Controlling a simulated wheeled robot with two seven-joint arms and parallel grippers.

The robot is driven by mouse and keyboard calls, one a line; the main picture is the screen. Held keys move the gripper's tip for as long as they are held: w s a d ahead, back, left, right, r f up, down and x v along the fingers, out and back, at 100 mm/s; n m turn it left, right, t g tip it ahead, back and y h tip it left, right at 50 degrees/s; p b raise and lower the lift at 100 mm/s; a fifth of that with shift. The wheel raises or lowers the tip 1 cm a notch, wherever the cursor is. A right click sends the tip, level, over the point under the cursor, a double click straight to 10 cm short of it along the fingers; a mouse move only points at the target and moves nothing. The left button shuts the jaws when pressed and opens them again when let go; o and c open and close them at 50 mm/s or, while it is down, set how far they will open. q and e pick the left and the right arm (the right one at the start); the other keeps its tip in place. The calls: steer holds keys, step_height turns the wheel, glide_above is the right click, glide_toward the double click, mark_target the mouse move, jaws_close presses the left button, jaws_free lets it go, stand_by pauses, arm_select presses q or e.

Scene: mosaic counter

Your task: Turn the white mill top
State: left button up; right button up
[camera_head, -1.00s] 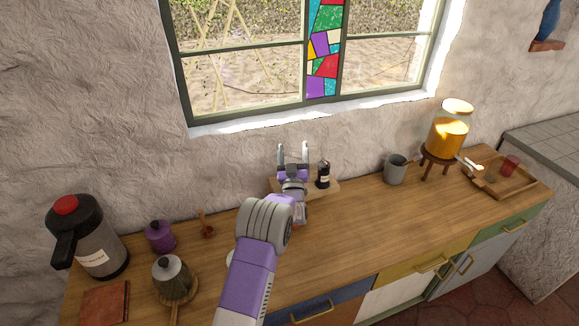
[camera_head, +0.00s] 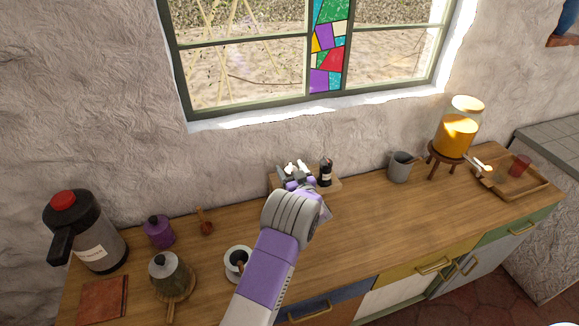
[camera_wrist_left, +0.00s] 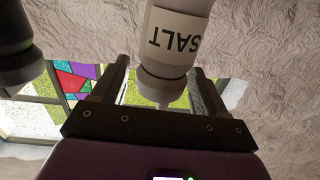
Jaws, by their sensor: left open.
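The white mill (camera_wrist_left: 178,58) carries a SALT label and hangs upside down in the left wrist view. Its narrower top (camera_wrist_left: 163,88) lies between the two fingers of my left gripper (camera_wrist_left: 158,68), with gaps at the sides. In the head view my left gripper (camera_head: 292,172) is at the back of the counter and hides most of the white mill; only small white parts show there. The left gripper is open. A black mill (camera_head: 325,173) stands just to its right, and it also shows at the left of the left wrist view (camera_wrist_left: 15,60). My right gripper is out of view.
Both mills are at a small wooden board (camera_head: 333,185) against the wall. A grey mug (camera_head: 399,168) stands further right, near a jar dispenser (camera_head: 459,128) on a stand. The counter's middle right is clear.

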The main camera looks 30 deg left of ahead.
arm_select(q)
steer(key=shift+w+a, duration=0.4)
steer(key=shift+a, duration=0.1)
steer(key=c, duration=1)
steer(key=shift+n+g+y+b, duration=0.5)
steer(key=shift+n+g+b, duration=0.1)
steer(key=shift+g, duration=0.2)
steer(key=shift+s+n+g, duration=0.1)
steer(key=shift+n+g, duration=0.2)
steer(key=shift+g, duration=0.1)
steer(key=shift+a, duration=0.1)
steer(key=o, duration=1)
